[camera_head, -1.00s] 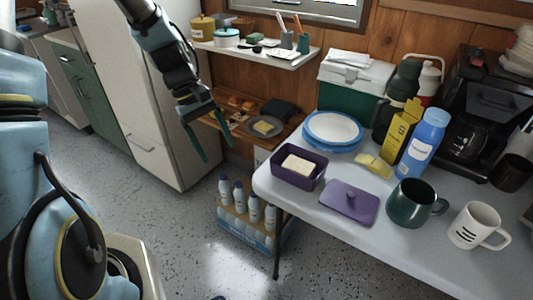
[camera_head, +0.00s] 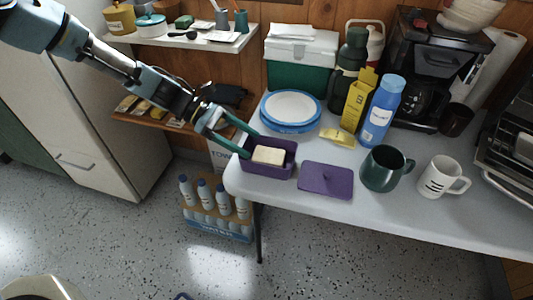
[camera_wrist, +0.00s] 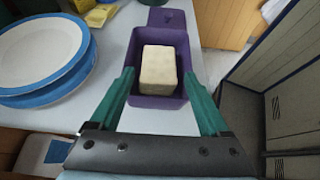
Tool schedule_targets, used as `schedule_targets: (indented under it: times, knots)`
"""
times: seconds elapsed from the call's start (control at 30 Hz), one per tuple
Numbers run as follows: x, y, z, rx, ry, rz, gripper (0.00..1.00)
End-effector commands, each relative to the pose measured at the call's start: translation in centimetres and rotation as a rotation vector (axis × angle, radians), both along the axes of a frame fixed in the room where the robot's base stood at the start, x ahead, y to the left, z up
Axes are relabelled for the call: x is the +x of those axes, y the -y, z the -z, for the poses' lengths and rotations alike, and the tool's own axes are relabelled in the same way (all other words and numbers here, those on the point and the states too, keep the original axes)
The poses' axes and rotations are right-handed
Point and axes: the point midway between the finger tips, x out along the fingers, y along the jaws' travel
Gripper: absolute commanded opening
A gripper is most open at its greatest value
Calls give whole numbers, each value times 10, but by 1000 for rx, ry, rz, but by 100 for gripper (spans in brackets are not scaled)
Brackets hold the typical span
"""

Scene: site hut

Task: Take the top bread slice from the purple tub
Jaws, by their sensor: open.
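The purple tub (camera_head: 284,172) stands open near the left end of the table, with pale bread (camera_head: 268,155) inside it. In the wrist view the bread (camera_wrist: 158,70) is a pale block in the middle of the tub (camera_wrist: 181,42); I cannot tell the slices apart. The purple lid (camera_head: 326,180) lies flat on the table to the right of the tub. My gripper (camera_head: 252,144) is open and empty at the tub's left side. In the wrist view its green fingers (camera_wrist: 160,95) spread to either side of the tub's near end.
Blue-rimmed plates (camera_head: 291,110) are stacked close behind the tub. A yellow item (camera_head: 337,137), a yellow box (camera_head: 357,102), a blue bottle (camera_head: 381,112), a green mug (camera_head: 386,168) and a white mug (camera_head: 443,178) stand to the right. Bottled water (camera_head: 216,207) is on the floor.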

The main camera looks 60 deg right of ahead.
Motion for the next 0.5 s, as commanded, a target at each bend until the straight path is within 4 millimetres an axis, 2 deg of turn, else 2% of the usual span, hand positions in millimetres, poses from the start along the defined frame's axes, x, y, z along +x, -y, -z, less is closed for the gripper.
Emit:
schedule_targets:
  times: [0.17,0.5]
  knots:
    - [-11,3,5,1,-2,1,80]
    - [-42,15,30,1,2,1,80]
